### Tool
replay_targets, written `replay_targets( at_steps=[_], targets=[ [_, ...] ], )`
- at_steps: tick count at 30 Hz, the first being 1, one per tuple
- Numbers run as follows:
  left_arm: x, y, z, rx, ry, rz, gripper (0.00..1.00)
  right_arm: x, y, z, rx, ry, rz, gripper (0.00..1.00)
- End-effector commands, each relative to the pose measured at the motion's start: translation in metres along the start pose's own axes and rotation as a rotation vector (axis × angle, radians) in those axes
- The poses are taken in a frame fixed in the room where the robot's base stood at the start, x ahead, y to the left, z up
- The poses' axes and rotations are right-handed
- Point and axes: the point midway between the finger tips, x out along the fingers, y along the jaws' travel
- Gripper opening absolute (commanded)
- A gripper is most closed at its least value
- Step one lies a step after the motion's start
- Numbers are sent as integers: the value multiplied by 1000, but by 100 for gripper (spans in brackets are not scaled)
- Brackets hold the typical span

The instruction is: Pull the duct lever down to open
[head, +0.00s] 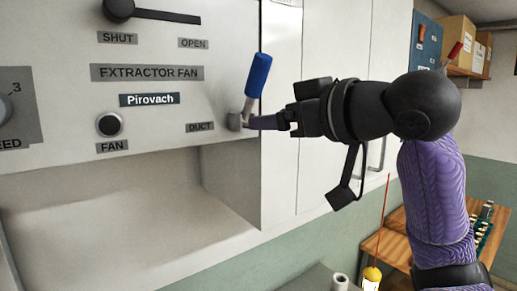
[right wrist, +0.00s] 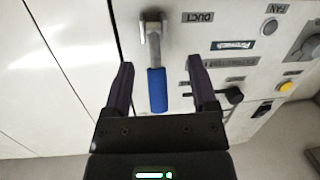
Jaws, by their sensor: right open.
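The duct lever (head: 258,76) has a blue grip on a grey metal stem. In the head view it stands upward from its pivot beside the DUCT label (head: 200,127), leaning slightly right. My right gripper (head: 262,122) reaches in from the right, close to the lever's lower end. In the right wrist view, which shows the panel upside down, the blue grip (right wrist: 157,90) lies between the two open fingers of my right gripper (right wrist: 160,68), with gaps on both sides. I cannot tell how far the fingertips are from the panel. My left gripper is not in view.
The extractor fan panel (head: 160,55) carries a black handle (head: 120,10) by the SHUT and OPEN labels, a fan button (head: 109,125) and a knob at the left edge. White cabinet doors (head: 300,190) stand right of the lever. A wooden table (head: 392,248) is at lower right.

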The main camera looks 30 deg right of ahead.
Motion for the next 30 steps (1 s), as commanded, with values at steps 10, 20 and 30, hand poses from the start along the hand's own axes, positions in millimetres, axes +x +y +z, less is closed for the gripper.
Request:
replay_targets(
  at_steps=[10,20,30],
  targets=[
    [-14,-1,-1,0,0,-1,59,-35,12,-61,27,147,-1,74],
    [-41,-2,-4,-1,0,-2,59,30,12,-70,26,150,2,74],
    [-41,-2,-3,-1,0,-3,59,36,12,-68,23,152,4,68]
  ],
)
